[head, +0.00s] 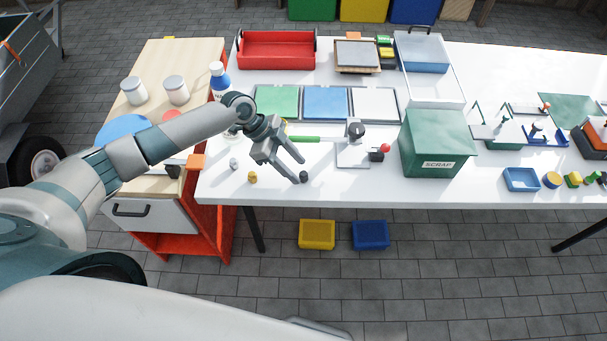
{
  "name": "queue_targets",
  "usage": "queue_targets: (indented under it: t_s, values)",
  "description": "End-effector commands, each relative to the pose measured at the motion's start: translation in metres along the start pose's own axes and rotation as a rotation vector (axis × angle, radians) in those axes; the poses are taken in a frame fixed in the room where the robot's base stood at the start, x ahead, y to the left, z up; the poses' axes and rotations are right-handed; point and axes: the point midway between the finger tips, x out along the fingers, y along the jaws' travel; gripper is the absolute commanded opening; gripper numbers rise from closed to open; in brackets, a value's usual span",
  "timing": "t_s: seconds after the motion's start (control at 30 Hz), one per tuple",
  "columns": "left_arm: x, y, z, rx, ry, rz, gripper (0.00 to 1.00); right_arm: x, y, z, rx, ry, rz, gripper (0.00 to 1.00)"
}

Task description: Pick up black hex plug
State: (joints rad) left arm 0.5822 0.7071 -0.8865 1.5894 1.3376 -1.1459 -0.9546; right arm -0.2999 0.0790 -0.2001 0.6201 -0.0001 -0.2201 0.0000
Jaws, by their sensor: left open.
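A small black plug (304,177) lies on the white bench top near the front edge; its hex shape is too small to make out. My left gripper (299,172) is open, with its two fingers pointing down and to the right. One fingertip is right beside the black plug and the other is a little above it in the picture. I cannot tell whether a finger touches the plug. My right gripper is not in the head view.
A yellow-brown plug (252,177) and a grey plug (233,164) lie left of the gripper. A small fixture with a red knob (351,150) and a green SCRAP bin (437,143) stand to the right. The bench's front edge is close below the black plug.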

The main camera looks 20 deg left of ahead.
Motion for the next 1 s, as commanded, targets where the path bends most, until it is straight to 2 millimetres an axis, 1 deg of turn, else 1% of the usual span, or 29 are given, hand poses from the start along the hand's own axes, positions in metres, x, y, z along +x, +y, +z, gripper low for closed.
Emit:
queue_targets:
  t_s: [0.03,0.17,0.2,0.3,0.4,0.87,0.9,0.93,0.97,1.0]
  values:
    - [0.003,0.0,-0.004,-0.002,0.0,0.003,0.45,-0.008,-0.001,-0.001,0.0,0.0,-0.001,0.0]
    - [0.017,-0.002,-0.008,-0.001,0.0,0.002,0.45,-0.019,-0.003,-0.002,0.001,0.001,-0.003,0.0]
    - [0.024,-0.002,-0.007,-0.003,-0.001,0.003,0.45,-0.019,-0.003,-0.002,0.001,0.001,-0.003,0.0]
    - [0.034,-0.002,-0.006,-0.002,-0.001,0.002,0.45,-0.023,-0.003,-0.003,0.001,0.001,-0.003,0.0]
    - [0.04,-0.002,-0.005,-0.001,-0.001,0.002,0.45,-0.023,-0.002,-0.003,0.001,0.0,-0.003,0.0]
    - [0.041,-0.002,-0.004,-0.001,-0.002,0.001,0.45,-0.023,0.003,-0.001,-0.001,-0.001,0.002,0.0]
    - [0.041,-0.002,-0.004,-0.001,-0.002,0.001,0.4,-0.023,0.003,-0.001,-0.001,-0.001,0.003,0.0]
    - [0.041,-0.002,-0.004,-0.001,-0.002,0.001,0.33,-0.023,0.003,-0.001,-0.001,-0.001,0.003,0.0]
    - [0.041,-0.002,-0.004,-0.001,-0.002,0.001,0.25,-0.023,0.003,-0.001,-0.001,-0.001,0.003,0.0]
    - [0.041,-0.002,-0.004,-0.001,-0.002,0.001,0.16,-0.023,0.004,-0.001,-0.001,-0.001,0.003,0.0]
